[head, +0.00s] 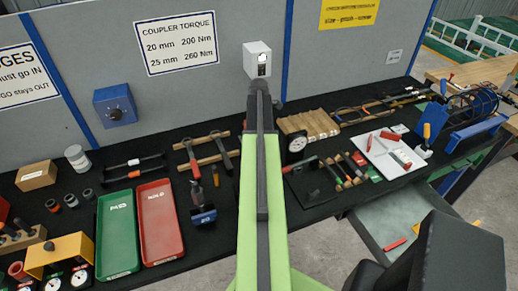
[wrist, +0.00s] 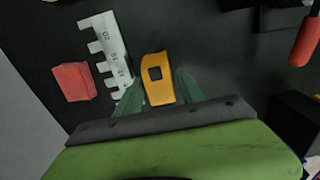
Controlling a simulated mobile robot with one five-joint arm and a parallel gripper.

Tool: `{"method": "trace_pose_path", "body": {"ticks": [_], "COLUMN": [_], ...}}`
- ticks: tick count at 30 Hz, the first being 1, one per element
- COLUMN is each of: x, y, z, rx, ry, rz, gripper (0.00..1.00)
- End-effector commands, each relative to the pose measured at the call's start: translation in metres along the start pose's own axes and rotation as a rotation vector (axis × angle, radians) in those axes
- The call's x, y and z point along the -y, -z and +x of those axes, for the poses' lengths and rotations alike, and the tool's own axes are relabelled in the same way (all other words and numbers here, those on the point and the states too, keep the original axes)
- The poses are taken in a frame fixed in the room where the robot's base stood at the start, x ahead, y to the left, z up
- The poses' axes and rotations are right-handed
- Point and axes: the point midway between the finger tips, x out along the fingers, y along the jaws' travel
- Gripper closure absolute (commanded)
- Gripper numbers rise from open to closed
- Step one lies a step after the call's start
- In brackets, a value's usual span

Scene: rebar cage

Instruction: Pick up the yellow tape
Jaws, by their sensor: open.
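The yellow tape (wrist: 157,92) lies on the dark table top in the wrist view, a rounded yellow piece with a dark square on it. My gripper (wrist: 160,77) is open, with one green finger on each side of the tape. The left finger is close to the tape and the right one has a small gap. I cannot tell whether either touches it. The near end of the tape reaches the grey edge of my gripper. In the head view my own arm covers the middle of the bench, and I cannot make out the tape or my fingers there.
A pale notched gauge (wrist: 107,50) lies just left of the tape, partly behind the left finger. A red block (wrist: 73,82) is further left. A red handle (wrist: 307,42) is at the upper right. Green (head: 118,230) and red (head: 160,222) trays are on the crowded bench.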

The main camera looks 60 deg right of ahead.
Motion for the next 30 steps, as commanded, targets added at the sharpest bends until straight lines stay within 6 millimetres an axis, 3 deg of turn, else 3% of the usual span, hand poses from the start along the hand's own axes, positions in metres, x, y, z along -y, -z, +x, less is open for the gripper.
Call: {"method": "trace_pose_path", "body": {"ticks": [1,2,9,20,30], "x": [-0.0002,-0.0003,-0.0004,-0.0005,-0.0006], "y": [0.0003,0.0004,0.0007,0.0011,0.0015], "z": [0.0159,0.0175,0.0139,0.0139,0.0134], "rx": [0.000,0.000,0.000,0.000,0.000], "ry": [0.000,0.000,0.000,0.000,0.000], "rz": [0.000,-0.001,-0.001,-0.002,-0.002], "gripper": [0.55,0.55,0.55,1.00,1.00]}}
